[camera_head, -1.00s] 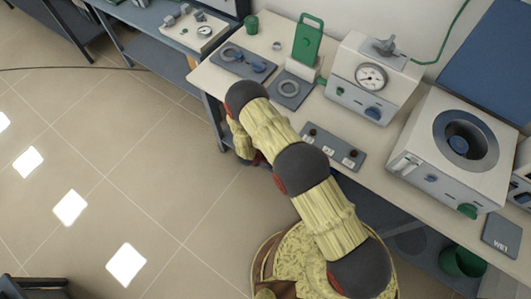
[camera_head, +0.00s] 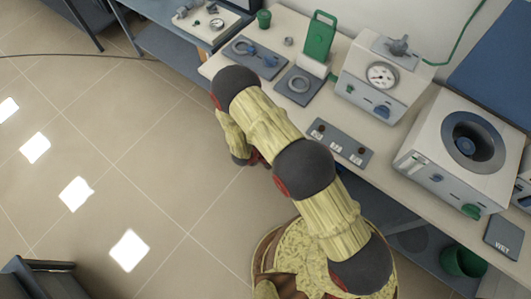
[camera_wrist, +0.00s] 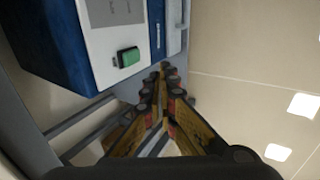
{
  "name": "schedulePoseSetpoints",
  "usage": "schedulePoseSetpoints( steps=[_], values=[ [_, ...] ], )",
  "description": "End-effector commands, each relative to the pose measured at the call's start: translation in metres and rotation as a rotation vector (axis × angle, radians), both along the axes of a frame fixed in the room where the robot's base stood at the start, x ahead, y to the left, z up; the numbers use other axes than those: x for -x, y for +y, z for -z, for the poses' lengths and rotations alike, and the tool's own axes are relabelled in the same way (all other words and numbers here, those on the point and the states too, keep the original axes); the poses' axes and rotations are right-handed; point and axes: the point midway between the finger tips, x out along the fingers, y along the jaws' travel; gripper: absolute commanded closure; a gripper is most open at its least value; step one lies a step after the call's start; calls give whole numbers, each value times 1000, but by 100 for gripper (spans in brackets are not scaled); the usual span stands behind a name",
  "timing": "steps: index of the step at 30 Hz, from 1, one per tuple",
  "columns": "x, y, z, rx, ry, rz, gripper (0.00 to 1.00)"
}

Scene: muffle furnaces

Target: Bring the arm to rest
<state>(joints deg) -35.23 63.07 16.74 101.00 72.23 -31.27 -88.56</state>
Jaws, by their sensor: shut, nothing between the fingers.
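My arm shows in the head view, bent down beside the bench's front edge over the floor. My gripper shows in the wrist view (camera_wrist: 163,78), its yellow and black fingers drawn together at the tips, with nothing seen between them. It points along the side of a blue and white device (camera_wrist: 115,35) with a green switch, which stands to the left of the fingers. In the head view the fingertips are hidden behind the arm; only part of the wrist shows, below the bench top and apart from the objects on it.
A green bin (camera_head: 463,262) is underneath. A dark object (camera_head: 40,280) stands at lower left. The tiled floor (camera_head: 140,180) between is open.

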Motion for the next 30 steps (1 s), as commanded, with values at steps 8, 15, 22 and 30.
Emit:
schedulePoseSetpoints(
  steps=[8, 15, 22, 30],
  values=[
    [0, 0, 0, 0, 0, 0, 100],
    [5, 3, 4, -50, -7, 76, 100],
    [58, 31, 28, -238, 130, 237, 100],
    [114, 71, -14, -403, 345, 377, 100]
  ],
)
